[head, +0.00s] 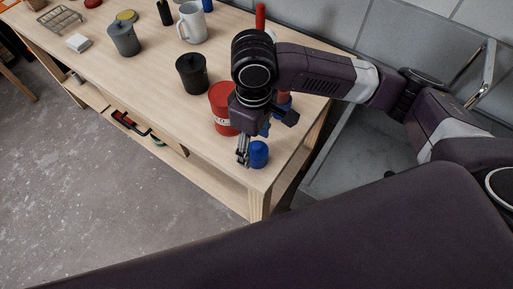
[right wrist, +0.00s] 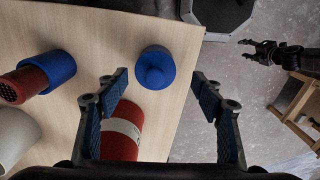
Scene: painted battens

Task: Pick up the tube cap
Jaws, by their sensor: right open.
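The blue tube cap (head: 259,155) stands on the table near its front right corner. In the right wrist view the cap (right wrist: 155,68) is round with a raised knob and sits ahead of the fingers, between their lines. My right gripper (right wrist: 160,95) is open and empty. In the head view the right gripper (head: 246,150) hangs just beside the cap and hides part of it. A dark gripper, seemingly my left one (right wrist: 245,49), shows small at the upper right of the right wrist view, off the table.
A red can with a white band (head: 222,112) stands close behind the right gripper. A red and blue tube (right wrist: 47,74) lies or stands nearby. A dark lidded pot (head: 191,73) and a white mug (head: 192,22) are farther back. The table edge (right wrist: 188,85) is close to the cap.

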